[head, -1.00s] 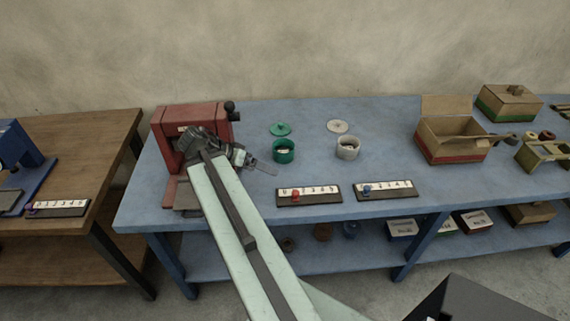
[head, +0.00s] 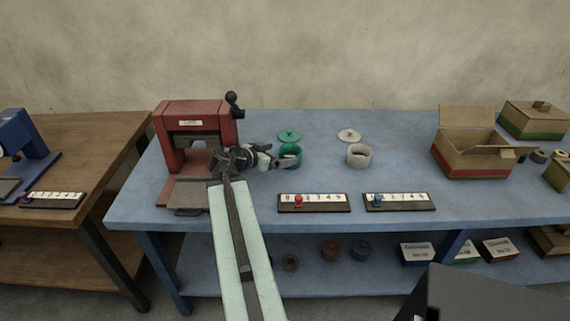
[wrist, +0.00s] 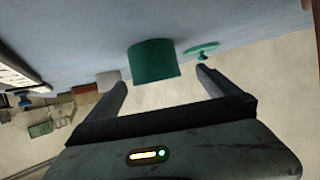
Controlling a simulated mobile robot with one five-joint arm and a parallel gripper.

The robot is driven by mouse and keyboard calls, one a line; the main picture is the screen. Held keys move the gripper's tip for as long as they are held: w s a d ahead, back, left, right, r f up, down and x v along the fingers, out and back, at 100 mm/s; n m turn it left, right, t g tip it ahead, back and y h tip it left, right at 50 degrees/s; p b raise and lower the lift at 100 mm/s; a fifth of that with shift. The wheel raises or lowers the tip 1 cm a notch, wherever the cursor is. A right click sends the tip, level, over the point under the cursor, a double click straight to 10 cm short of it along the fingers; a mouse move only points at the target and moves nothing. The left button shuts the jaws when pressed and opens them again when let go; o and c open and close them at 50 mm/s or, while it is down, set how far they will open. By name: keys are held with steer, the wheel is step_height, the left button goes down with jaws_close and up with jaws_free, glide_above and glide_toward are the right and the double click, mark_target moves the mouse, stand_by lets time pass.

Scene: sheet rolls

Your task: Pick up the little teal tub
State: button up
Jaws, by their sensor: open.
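The teal tub (head: 291,152) stands upright on the blue bench in the head view, right of the red press. My gripper (head: 277,161) is at its left side, with the fingers partly overlapping it in the picture. In the wrist view, which is upside down, the tub (wrist: 153,61) shows ahead, between the two open fingers (wrist: 168,86). No finger is seen closed on it, and I cannot tell whether one touches it. Its green lid (head: 289,136) lies on the bench just behind it and also shows in the wrist view (wrist: 202,50).
A red press (head: 190,135) stands close left of my gripper. A pale tub (head: 359,156) and its lid (head: 349,135) are to the right. Two number strips (head: 314,203) (head: 400,202) lie along the front edge. An open cardboard box (head: 470,155) stands farther right.

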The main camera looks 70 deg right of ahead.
mark_target(298, 151)
steer(key=x, duration=0.1)
steer(key=b+x, duration=0.1)
steer(key=x, duration=0.1)
steer(key=shift+s, duration=0.4)
steer(key=b+x, duration=0.1)
steer(key=x, duration=0.4)
steer(key=shift+s+d+r+b, duration=0.1)
steer(key=shift+s+r+b, duration=0.05)
steer(key=shift+s+b, duration=0.15)
steer(key=shift+w+r, duration=0.1)
steer(key=c, duration=1.4)
steer(key=shift+c, duration=0.2)
steer(key=shift+r, duration=0.1)
